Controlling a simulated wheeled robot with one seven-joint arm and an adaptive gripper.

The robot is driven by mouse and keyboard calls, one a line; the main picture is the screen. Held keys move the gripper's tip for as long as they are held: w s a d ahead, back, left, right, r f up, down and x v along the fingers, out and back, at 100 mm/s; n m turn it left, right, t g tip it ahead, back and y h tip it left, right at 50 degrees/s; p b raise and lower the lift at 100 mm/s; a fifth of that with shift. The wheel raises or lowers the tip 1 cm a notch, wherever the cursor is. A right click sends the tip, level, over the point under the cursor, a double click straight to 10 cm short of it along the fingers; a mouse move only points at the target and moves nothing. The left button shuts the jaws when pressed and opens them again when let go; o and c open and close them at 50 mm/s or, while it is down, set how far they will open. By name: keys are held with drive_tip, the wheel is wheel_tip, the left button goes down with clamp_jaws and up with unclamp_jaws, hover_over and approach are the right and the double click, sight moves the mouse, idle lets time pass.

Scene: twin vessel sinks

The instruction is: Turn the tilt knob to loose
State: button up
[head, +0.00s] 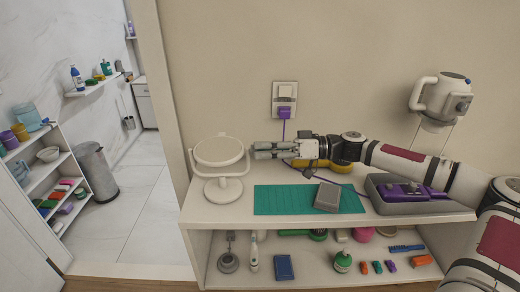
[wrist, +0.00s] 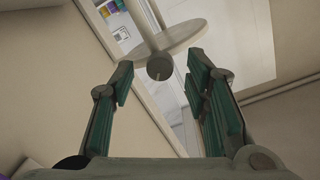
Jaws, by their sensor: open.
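The round white tabletop mirror (head: 219,151) stands upright on its base at the left end of the shelf top. My gripper (head: 257,150) points left at the mirror's right side. In the wrist view, the mirror (wrist: 181,38) shows nearly edge-on. The dark grey round tilt knob (wrist: 160,67), with a pale line on its face, sits at the mirror's side. My gripper's fingers are open, one on each side of the knob in that view, with gaps to both. I cannot tell how deep the knob is between them. In the head view the knob is not clearly visible.
A teal mat (head: 281,200) with a grey box (head: 327,196) lies below my arm. A grey tray (head: 400,204) with a purple item stands to the right. A wall outlet (head: 285,99) with a purple plug is behind. The lower shelf holds several small items.

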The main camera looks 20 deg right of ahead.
drive_tip(key=v, duration=1)
drive_tip(key=shift+d, duration=0.3)
drive_tip(key=shift+s, duration=0.1)
drive_tip(key=shift+c, duration=0.2)
drive_tip(key=w+a+n+b, duration=0.3)
drive_tip(key=a+n+b, duration=0.2)
drive_tip(key=a, duration=0.5)
drive_tip(key=shift+w+a+f+n+g+y, duration=0.3)
drive_tip(key=shift+w+f+n+g, duration=0.05)
drive_tip(key=shift+w+n+g, duration=0.05)
clamp_jaws()
